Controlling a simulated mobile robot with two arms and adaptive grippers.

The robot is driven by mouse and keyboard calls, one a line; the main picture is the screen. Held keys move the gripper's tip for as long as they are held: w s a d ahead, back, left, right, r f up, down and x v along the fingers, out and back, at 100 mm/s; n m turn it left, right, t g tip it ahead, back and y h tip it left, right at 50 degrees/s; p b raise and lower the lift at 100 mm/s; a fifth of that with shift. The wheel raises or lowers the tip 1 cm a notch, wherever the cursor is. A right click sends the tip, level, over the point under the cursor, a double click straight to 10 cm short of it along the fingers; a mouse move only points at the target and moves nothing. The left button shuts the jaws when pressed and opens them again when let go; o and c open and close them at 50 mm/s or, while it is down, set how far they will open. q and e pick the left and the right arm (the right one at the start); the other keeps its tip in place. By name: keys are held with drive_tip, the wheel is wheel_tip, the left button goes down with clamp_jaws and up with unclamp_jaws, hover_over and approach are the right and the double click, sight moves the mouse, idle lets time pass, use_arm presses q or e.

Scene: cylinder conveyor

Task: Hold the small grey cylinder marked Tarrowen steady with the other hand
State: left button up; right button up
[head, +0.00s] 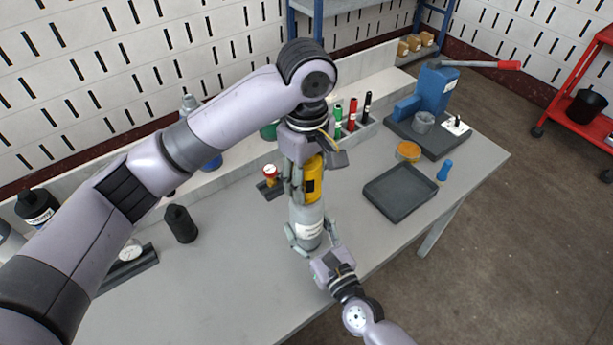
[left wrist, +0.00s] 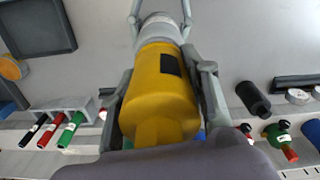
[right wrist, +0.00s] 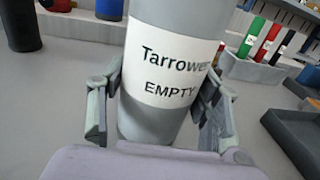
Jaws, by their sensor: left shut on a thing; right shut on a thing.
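The small grey cylinder marked Tarrowen (head: 307,214) stands upright on the table. Its white label (right wrist: 170,65) reads "Tarrowen" and "EMPTY" in the right wrist view. My right gripper (head: 314,245) is shut around the cylinder's lower part, one finger on each side. A yellow tool (head: 313,180) with a dark patch sits upright directly above the cylinder; it fills the middle of the left wrist view (left wrist: 160,90). My left gripper (head: 303,185) is shut on this yellow tool from above. The cylinder's top is hidden by the tool and fingers.
A dark empty tray (head: 400,191), an orange round container (head: 408,151) and a blue press (head: 436,88) are to the right. Green, red and black markers (head: 353,113) stand in a holder behind. A black bottle (head: 181,223) stands left. The table's front edge is close to my right arm.

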sight(312, 170)
use_arm(q)
drive_tip(key=n, duration=0.6)
drive_tip(key=o, duration=1.3)
drive_tip(key=shift+r, duration=0.15)
drive_tip(key=shift+r, duration=1.15)
drive_tip(key=m, duration=0.4)
drive_tip(key=shift+m, duration=1)
